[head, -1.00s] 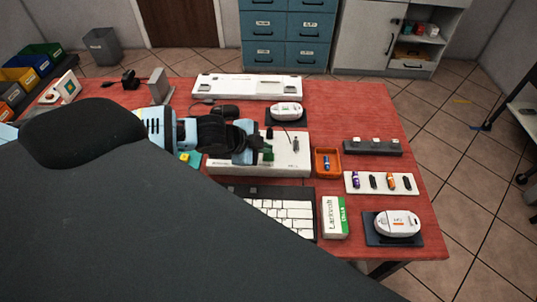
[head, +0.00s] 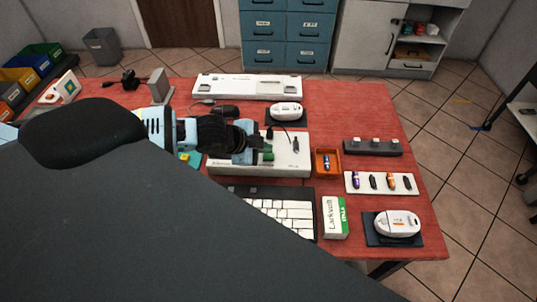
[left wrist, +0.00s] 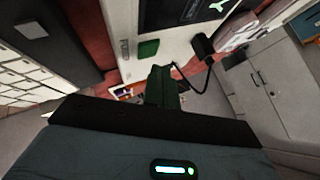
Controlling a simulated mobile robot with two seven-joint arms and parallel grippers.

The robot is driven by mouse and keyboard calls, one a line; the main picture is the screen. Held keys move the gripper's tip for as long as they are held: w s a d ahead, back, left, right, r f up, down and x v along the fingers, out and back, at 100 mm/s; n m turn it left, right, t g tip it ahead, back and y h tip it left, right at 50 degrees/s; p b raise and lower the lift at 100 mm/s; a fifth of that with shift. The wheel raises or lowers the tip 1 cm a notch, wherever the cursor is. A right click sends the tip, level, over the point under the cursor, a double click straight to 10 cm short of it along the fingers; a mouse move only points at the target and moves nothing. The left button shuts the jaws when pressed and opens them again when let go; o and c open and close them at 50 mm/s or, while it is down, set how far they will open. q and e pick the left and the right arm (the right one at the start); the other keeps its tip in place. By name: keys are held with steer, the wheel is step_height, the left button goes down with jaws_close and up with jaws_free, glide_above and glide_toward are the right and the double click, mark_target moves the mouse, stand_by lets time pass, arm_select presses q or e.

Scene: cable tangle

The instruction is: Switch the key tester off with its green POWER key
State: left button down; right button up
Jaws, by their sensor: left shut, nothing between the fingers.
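The key tester (head: 290,162) is a long pale box in the middle of the red table in the head view. In the left wrist view its pale face (left wrist: 172,48) carries a dark screen (left wrist: 170,14) with a light mark. The green POWER key (left wrist: 148,48) shows beside faint lettering. My left gripper (head: 262,155) is over the tester's top in the head view. Its shut, empty fingers (left wrist: 161,70) point toward the key in the wrist view, with the tips just short of it in the picture; I cannot tell whether they touch. My right gripper is not in view.
A keyboard (head: 285,212) and a green-white box (head: 335,217) lie in front. An orange tray (head: 327,162) stands right of the tester. A black plug with a cable (left wrist: 203,46) is near the key. My arm hides the table's left front.

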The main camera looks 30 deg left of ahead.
arm_select(q)
steer(key=shift+f, duration=0.15)
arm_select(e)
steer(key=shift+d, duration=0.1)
arm_select(q)
steer(key=shift+f, duration=0.3)
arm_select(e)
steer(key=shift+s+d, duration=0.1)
arm_select(q)
steer(key=shift+f, duration=0.2)
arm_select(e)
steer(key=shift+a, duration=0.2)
